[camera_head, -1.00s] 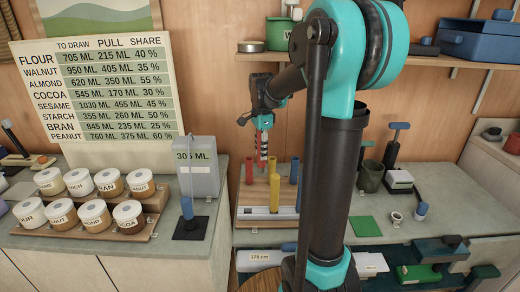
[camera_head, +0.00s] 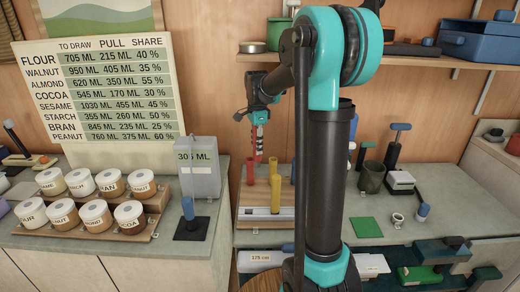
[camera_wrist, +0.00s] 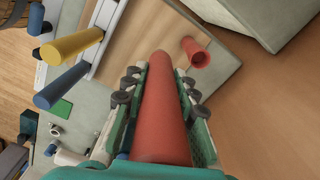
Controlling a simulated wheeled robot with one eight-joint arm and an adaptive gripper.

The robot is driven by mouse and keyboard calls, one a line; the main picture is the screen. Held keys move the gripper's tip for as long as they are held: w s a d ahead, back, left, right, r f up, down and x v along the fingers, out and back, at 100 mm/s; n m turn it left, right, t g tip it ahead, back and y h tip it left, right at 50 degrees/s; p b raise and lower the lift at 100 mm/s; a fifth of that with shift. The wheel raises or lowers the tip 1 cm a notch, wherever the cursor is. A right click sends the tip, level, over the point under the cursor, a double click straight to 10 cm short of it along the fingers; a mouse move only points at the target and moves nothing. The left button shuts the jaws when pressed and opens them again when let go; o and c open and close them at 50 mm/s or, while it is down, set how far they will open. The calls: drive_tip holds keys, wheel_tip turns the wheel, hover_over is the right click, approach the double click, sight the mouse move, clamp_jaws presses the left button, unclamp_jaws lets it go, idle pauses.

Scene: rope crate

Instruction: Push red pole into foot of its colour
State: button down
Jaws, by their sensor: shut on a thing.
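My gripper (camera_head: 261,120) is shut on a long red pole (camera_wrist: 163,115), which hangs below it at the back of the right counter. The pole fills the middle of the wrist view between the pads. A short hollow red foot (camera_wrist: 197,52) stands on the wooden board to the pole's right in that view, apart from it; its open end shows. In the head view the red foot (camera_head: 250,172) stands just left of and below the held pole. A gap shows between the pole's lower end and the foot.
A yellow pole (camera_wrist: 70,48) and blue poles (camera_wrist: 62,88) stand near the foot on the board. A grey box (camera_head: 197,172) stands left. A dark green cup (camera_head: 372,177) and a green mat (camera_head: 366,228) lie to the right of my arm.

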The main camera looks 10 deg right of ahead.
drive_tip(key=w+a, duration=0.2)
drive_tip(key=w, duration=0.5)
idle(0.3)
idle(0.8)
drive_tip(key=shift+f, duration=1.55)
idle(1.8)
drive_tip(key=c, duration=1.1)
unclamp_jaws()
